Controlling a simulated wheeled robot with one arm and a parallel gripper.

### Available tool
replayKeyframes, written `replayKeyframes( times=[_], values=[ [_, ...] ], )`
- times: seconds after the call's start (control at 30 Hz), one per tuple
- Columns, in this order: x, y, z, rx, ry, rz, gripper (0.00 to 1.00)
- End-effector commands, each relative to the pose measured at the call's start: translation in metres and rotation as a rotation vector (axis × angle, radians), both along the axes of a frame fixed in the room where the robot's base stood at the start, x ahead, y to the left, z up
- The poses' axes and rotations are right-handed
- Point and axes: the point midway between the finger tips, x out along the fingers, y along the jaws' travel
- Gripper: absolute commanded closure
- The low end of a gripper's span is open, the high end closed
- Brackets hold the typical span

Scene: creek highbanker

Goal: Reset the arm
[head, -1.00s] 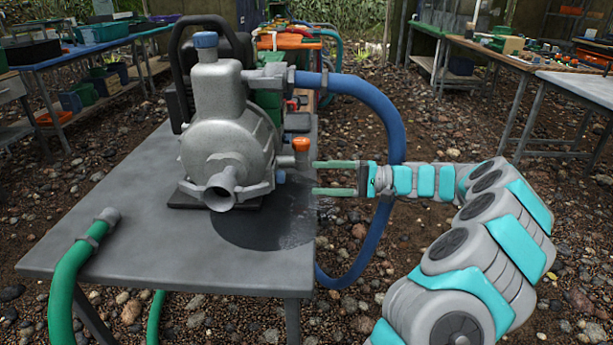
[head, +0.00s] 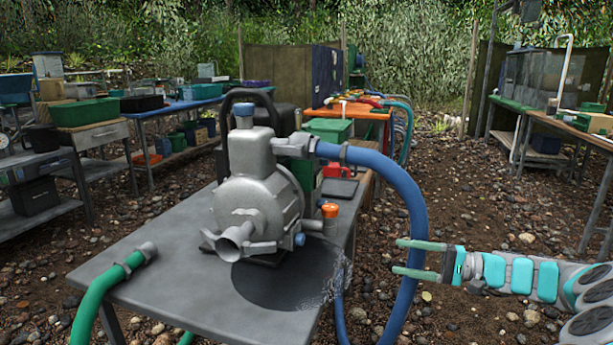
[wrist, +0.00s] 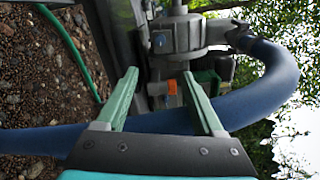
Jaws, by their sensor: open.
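My gripper (head: 398,257) is open and empty, held out to the right of the grey metal table in the head view. Its two green fingers point left toward the blue hose (head: 408,215), and I cannot tell whether they touch it. In the wrist view the open fingers (wrist: 165,95) are spread, with the blue hose (wrist: 275,85) crossing beyond them. The grey pump (head: 258,200) with an orange-capped valve (head: 329,210) stands on the table; the orange cap (wrist: 172,87) shows between the fingers in the wrist view.
The grey table (head: 180,290) carries a green hose (head: 105,290) at its front left and a dark wet patch (head: 290,285). Workbenches with bins stand at the left, and an orange table (head: 350,112) stands behind. Open gravel (head: 470,200) lies to the right.

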Motion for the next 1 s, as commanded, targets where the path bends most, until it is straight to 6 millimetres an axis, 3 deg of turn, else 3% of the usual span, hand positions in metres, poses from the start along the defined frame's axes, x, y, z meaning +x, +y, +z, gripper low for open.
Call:
replayKeyframes(
  times=[0.37, 0.57, 0.77, 0.9, 1.0],
  values=[
    [-0.025, 0.054, 0.016, -0.077, 0.016, 0.117, 0.31],
    [-0.053, 0.095, 0.024, -0.152, 0.030, 0.210, 0.31],
    [-0.105, 0.148, 0.028, -0.298, 0.051, 0.343, 0.31],
    [-0.156, 0.181, 0.020, -0.456, 0.071, 0.443, 0.31],
    [-0.192, 0.193, 0.010, -0.577, 0.083, 0.499, 0.31]
  ],
)
